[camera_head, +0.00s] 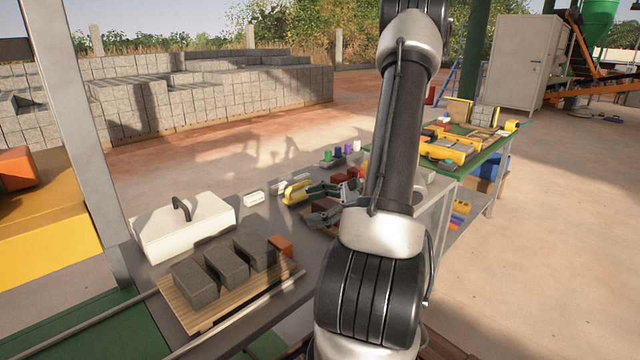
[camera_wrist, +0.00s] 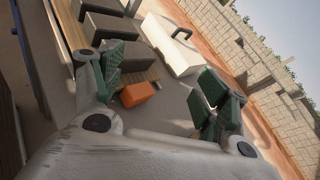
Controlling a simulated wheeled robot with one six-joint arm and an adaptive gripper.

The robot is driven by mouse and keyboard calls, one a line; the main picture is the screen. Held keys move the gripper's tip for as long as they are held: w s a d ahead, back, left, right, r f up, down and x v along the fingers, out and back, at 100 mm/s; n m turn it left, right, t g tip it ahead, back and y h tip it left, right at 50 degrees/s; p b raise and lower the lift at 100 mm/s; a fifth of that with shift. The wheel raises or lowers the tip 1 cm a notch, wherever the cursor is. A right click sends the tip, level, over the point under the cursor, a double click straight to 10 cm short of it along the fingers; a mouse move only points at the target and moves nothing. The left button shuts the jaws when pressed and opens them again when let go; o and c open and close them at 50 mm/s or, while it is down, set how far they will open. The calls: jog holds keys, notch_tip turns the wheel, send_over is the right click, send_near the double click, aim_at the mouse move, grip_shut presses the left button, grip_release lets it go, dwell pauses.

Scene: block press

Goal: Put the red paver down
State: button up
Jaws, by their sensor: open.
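The red paver, an orange-red block (camera_head: 281,244), sits at the right end of the wooden pallet (camera_head: 204,318), beside the row of grey blocks. It also shows in the wrist view as an orange block (camera_wrist: 138,93), out beyond the fingers and nearer the left one. My gripper (camera_head: 312,203) is over the table, behind and to the right of the block in the head view, partly hidden by my arm. In the wrist view my gripper (camera_wrist: 162,82) has its green-padded fingers wide apart, with nothing between them. The block appears free of both fingers.
Several grey blocks (camera_head: 228,263) stand on the pallet. A white case with a dark handle (camera_head: 180,230) lies behind it. A yellow tool (camera_head: 296,192), a white block (camera_head: 253,198) and red blocks (camera_head: 345,177) are farther along the table. Bare grey tabletop lies right of the pallet.

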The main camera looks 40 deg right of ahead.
jog(key=s+a+r+n+g+h, duration=0.1)
jog(key=s+a+r+n+g, duration=0.3)
jog(key=a+n+g, duration=0.15)
jog(key=s+a+r+n+g+h, duration=0.2)
jog(key=s+a+r+n+g, duration=0.15)
jog(key=a+n, duration=0.35)
jog(key=s+d+r+n+t+h, duration=0.1)
jog(key=s+r+n+h, duration=0.4)
jog(key=n, duration=0.5)
jog(key=shift+s+d+r+n+t+h, duration=0.35)
jog(key=shift+r+t+h, duration=0.55)
jog(key=shift+r+h, duration=0.6)
jog(key=shift+r, duration=0.15)
